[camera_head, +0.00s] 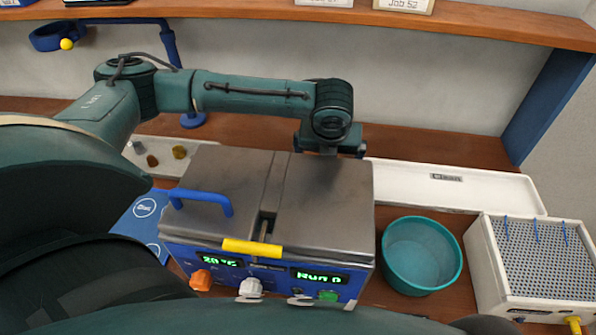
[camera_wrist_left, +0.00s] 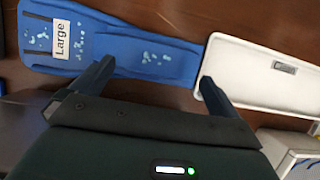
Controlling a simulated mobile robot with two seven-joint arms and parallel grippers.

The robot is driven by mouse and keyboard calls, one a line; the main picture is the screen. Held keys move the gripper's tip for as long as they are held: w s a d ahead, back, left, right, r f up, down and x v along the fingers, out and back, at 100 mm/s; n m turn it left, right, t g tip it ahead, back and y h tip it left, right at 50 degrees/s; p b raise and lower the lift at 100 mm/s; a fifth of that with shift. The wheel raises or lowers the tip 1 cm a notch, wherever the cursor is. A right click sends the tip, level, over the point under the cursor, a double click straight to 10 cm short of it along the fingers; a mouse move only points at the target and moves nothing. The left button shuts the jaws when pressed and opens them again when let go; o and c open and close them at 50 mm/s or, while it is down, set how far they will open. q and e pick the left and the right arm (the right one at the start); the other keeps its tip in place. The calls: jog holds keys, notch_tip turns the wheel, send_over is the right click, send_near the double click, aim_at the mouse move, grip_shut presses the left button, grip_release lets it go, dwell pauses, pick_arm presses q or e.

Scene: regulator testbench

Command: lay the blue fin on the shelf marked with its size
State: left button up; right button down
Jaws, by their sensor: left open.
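The blue fin (camera_wrist_left: 150,50) lies flat on the wooden bench in the left wrist view, with pale blotches on its surface and a white label reading "Large" (camera_wrist_left: 62,39) at its left part. In the head view I cannot make out the fin; my left arm and the metal-topped machine block that area. My left gripper (camera_wrist_left: 157,72) is open, its two fingers spread wide across the fin's near side, holding nothing. I cannot tell its height above the fin. No shelf with a size mark is readable. My right gripper is not in view.
The machine (camera_head: 325,205) with a blue handle stands in front. A white tray marked "Clean" (camera_head: 490,192), a teal bowl (camera_head: 421,255) and a white perforated box (camera_head: 540,260) are to the right. A wooden shelf (camera_head: 470,24) with labelled boxes runs above the bench.

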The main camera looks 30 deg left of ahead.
pick_arm(q)
jog(key=x, duration=0.5)
jog(key=shift+w+f, duration=0.1)
jog(key=shift+c, duration=0.2)
jog(key=c, duration=1.4)
jog(key=shift+r, duration=0.2)
jog(key=shift+c, duration=0.6)
